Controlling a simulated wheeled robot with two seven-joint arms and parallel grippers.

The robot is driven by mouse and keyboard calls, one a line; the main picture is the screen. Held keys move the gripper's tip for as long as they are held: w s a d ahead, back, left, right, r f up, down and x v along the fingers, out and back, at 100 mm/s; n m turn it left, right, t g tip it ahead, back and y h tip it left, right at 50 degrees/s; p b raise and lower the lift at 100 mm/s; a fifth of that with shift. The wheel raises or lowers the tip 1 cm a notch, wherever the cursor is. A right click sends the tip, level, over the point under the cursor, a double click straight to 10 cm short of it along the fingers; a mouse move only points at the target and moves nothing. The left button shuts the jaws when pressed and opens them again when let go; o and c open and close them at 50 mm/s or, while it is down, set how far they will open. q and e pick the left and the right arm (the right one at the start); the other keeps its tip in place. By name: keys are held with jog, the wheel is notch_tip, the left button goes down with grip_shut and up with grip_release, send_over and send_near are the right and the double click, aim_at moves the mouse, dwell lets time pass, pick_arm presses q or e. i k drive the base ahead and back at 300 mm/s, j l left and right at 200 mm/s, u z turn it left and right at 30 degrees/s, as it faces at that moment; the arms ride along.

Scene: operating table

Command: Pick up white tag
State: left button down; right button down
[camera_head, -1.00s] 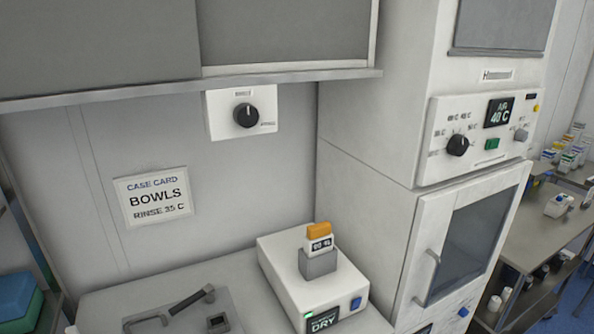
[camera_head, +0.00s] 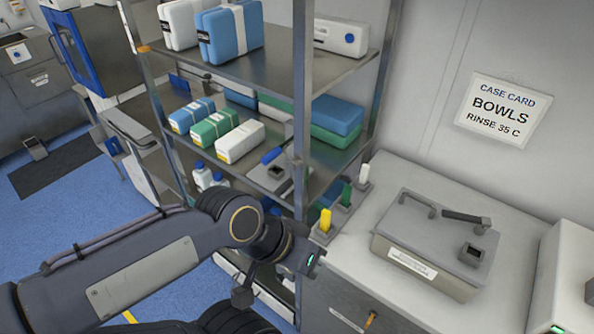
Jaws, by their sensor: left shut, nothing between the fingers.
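A white tag (camera_head: 363,174) stands upright in a small grey holder at the back left of the white counter, near the shelf post. A green tag (camera_head: 346,194) and a yellow tag (camera_head: 325,221) stand in similar holders in a row in front of it. My left gripper (camera_head: 315,261) is just in front of the yellow tag in the picture, apart from the white tag. It is shut and empty; its fingers are small and partly unclear. My right gripper is not in view.
A grey lidded box (camera_head: 425,262) with a handle stands on the counter (camera_head: 505,210) right of the tags. A metal shelf rack (camera_head: 302,110) with wrapped packs rises behind my left arm. A case card (camera_head: 503,110) hangs on the wall. A white device (camera_head: 560,265) is at the right edge.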

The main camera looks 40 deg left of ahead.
aim_at(365, 171)
jog(key=u, duration=0.95)
jog(key=i+j, duration=0.2)
jog(key=j, duration=0.2)
jog(key=i+j+u, duration=0.1)
jog(key=j, duration=0.25)
jog(key=i+j, duration=0.3)
jog(key=i+j+u, duration=0.1)
jog(key=j, duration=0.35)
jog(key=i, duration=0.1)
